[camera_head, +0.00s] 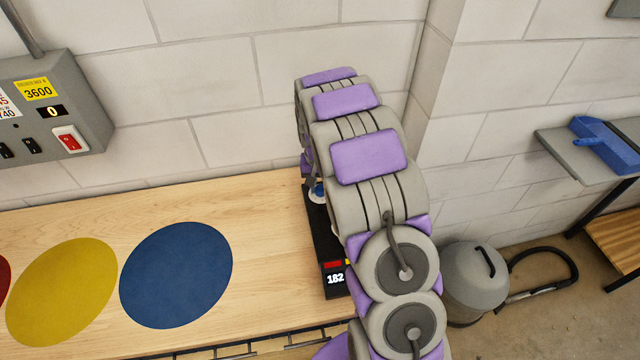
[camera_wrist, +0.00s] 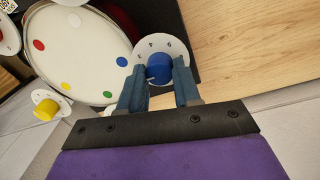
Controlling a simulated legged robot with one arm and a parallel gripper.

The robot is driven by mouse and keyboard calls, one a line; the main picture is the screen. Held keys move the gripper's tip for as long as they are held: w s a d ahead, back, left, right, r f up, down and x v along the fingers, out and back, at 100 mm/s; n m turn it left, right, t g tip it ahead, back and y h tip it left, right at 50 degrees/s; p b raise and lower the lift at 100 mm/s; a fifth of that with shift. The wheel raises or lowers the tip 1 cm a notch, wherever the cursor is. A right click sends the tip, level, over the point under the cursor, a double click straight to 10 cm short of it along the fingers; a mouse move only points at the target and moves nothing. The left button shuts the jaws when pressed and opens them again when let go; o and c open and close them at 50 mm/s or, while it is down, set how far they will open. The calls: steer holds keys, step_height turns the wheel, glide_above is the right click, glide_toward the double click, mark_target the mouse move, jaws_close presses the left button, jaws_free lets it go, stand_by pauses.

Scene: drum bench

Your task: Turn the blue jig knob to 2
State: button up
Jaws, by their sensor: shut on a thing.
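The blue jig knob (camera_wrist: 159,68) sits on a white round dial (camera_wrist: 157,46) with numbers around its edge, at the top middle of the wrist view. My gripper (camera_wrist: 158,80) has its two fingers on either side of the knob and is shut on it. Which number the knob points to cannot be told. In the head view my arm hides most of the black jig (camera_head: 318,240); a bit of the blue knob and its dial shows beside the arm. The jig's display reads 182.
A yellow knob (camera_wrist: 46,109) on its own white dial and a round white plate with coloured dots (camera_wrist: 77,50) are near my fingers. A grey switch box (camera_head: 85,110) hangs on the wall at left. Yellow (camera_head: 62,290) and blue discs (camera_head: 177,275) mark the wooden bench (camera_head: 265,215).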

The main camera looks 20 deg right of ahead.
mark_target(317, 187)
steer(key=o, duration=1.1)
steer(key=shift+c, duration=0.2)
steer(key=shift+r, duration=0.1)
step_height(317, 187, up, 17)
steer(key=p, duration=0.2)
steer(key=shift+w+a, duration=0.2)
steer(key=shift+a, duration=0.15)
